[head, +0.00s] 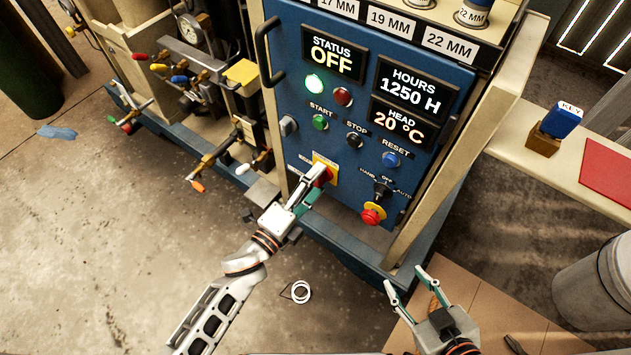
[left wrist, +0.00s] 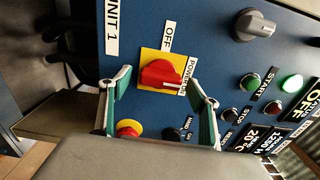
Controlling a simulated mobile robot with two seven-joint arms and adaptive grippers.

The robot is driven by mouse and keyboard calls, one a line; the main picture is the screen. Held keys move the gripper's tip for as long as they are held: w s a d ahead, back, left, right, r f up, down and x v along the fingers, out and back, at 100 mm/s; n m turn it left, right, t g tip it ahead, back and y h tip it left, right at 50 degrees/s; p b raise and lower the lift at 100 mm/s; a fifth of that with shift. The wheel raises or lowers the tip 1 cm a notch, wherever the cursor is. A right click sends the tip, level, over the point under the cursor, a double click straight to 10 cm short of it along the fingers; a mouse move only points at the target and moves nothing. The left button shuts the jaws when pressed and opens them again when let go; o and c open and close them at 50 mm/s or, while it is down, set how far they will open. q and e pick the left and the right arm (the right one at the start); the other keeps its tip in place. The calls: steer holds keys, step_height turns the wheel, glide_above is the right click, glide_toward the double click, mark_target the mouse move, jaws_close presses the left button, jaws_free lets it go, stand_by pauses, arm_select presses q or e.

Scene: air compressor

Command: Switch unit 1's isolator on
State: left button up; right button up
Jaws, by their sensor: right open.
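The isolator (left wrist: 163,74) is a red rotary handle on a yellow square plate on the blue panel, beside the UNIT 1 label (left wrist: 113,24). An OFF label and a partly covered POWER label sit by its plate. In the head view the isolator (head: 322,176) is partly hidden by my left gripper (head: 311,188). In the left wrist view that gripper (left wrist: 160,88) is open, its green-padded fingers on either side of the handle; contact cannot be told. My right gripper (head: 411,282) is open and empty, low and right, away from the panel.
The status display (head: 333,54) reads OFF. Start (head: 320,122), stop (head: 355,140) and reset (head: 391,160) buttons, a selector and a red emergency stop (head: 373,214) share the panel. A blue KEY tag (head: 562,119) stands on the right ledge. Pipes and valves fill the left.

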arm_select(q)
steer(key=shift+s+a, duration=0.15)
steer(key=v, duration=0.7)
steer(key=shift+r, duration=0.1)
stand_by(0.6)
